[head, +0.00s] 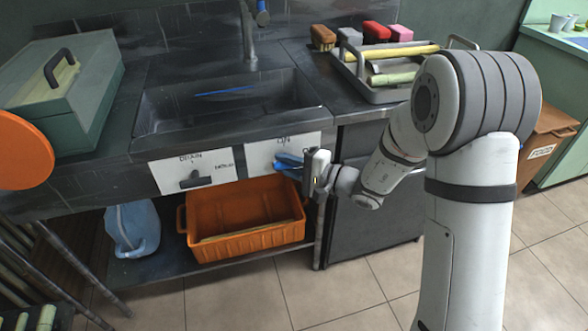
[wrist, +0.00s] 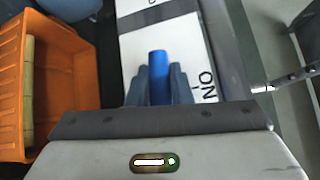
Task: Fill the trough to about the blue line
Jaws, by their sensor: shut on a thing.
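The trough (head: 205,112) is a dark metal basin set in the counter. A short blue line (head: 225,91) shows on its inner back side. I cannot make out any water in it. A tap (head: 248,40) stands behind the trough, with no visible stream. My gripper (head: 303,163) is at the right white panel (head: 256,156) on the counter front, shut on a blue lever (head: 287,161). In the wrist view the blue lever (wrist: 158,72) sits between both fingers, beside an "ON" label. The left panel (head: 190,168), marked DRAIN, has a dark handle (head: 195,180).
An orange crate (head: 250,235) and a blue jug (head: 133,228) stand on the shelf below. A green box (head: 62,95) is left of the trough. A rack (head: 385,95) with yellow and pale green stalks and several coloured brushes stand right. The tiled floor in front is clear.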

